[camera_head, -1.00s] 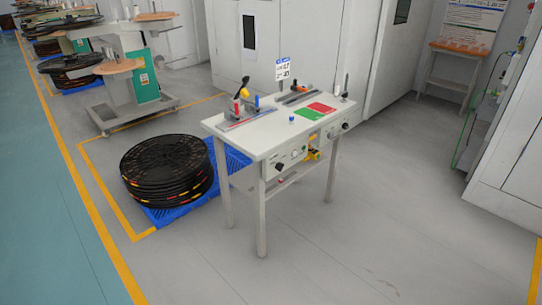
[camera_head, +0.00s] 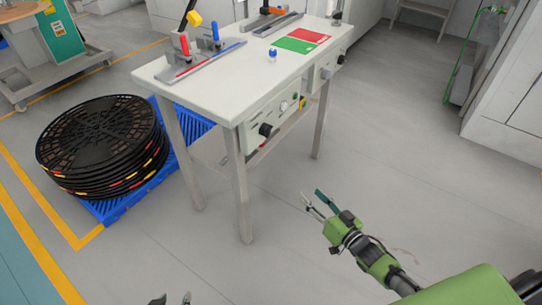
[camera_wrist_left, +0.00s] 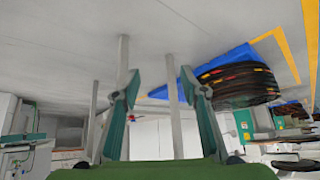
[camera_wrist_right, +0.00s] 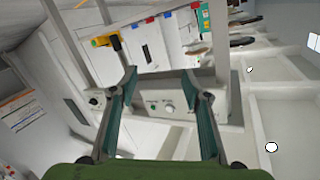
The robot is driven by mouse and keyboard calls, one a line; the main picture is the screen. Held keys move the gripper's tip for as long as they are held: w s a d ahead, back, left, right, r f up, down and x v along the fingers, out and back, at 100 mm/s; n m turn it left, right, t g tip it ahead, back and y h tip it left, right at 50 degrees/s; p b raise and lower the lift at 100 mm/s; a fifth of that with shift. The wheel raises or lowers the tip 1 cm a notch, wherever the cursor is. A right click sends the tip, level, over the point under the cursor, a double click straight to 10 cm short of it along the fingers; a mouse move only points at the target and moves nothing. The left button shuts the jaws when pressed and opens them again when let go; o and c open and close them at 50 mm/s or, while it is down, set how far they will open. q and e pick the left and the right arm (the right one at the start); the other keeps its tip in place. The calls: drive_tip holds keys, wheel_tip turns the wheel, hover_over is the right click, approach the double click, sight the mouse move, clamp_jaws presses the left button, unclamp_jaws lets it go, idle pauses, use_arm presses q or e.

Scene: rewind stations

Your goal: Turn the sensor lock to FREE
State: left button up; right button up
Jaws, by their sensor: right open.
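A white table (camera_head: 205,85) carries a front control panel (camera_head: 275,118) with a black knob (camera_head: 265,129), a green button (camera_head: 284,106) and a small pale knob (camera_head: 295,98). The labels are too small to read, so I cannot tell which control is the sensor lock. My right gripper (camera_head: 314,202) is open and empty, apart from the table's front. In the right wrist view, a panel with a round knob (camera_wrist_right: 170,108) shows between its fingers. My left gripper (camera_head: 171,299) is open and empty at the bottom edge.
Stacked black reels (camera_head: 100,145) stand on a blue pallet (camera_head: 120,205) left of the table. Red and blue-handled clamps (camera_head: 200,48), a green and red mat (camera_head: 298,44) and a blue-capped item (camera_head: 272,55) are on the tabletop. The floor before the table is clear.

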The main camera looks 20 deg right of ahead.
wheel_tip(320, 180, up, 7)
drive_tip(key=w+a+t+y+b, duration=0.2)
drive_tip(key=y+b, duration=0.1)
drive_tip(key=b, duration=0.1)
drive_tip(key=n+t+y+b, duration=0.1)
drive_tip(key=y+b, duration=0.1)
drive_tip(key=y, duration=0.1)
approach(267, 130)
use_arm(q)
drive_tip(key=w+d+r+t+h+b, duration=0.1)
drive_tip(key=w+r+t, duration=0.2)
drive_tip(key=r, duration=0.7)
drive_tip(key=w+d+r+t+h, duration=0.1)
drive_tip(key=w+r+t, duration=0.3)
drive_tip(key=r, duration=0.6)
drive_tip(key=shift+w+d+r+t+b, duration=0.25)
drive_tip(key=shift+d+r+t+b, duration=0.15)
drive_tip(key=shift+d+t, duration=0.3)
use_arm(e)
drive_tip(key=f+x, duration=0.1)
drive_tip(key=x, duration=0.7)
drive_tip(key=shift+w, duration=0.35)
drive_tip(key=shift+d, duration=0.1)
drive_tip(key=shift+c, duration=0.4)
drive_tip(key=c, duration=1)
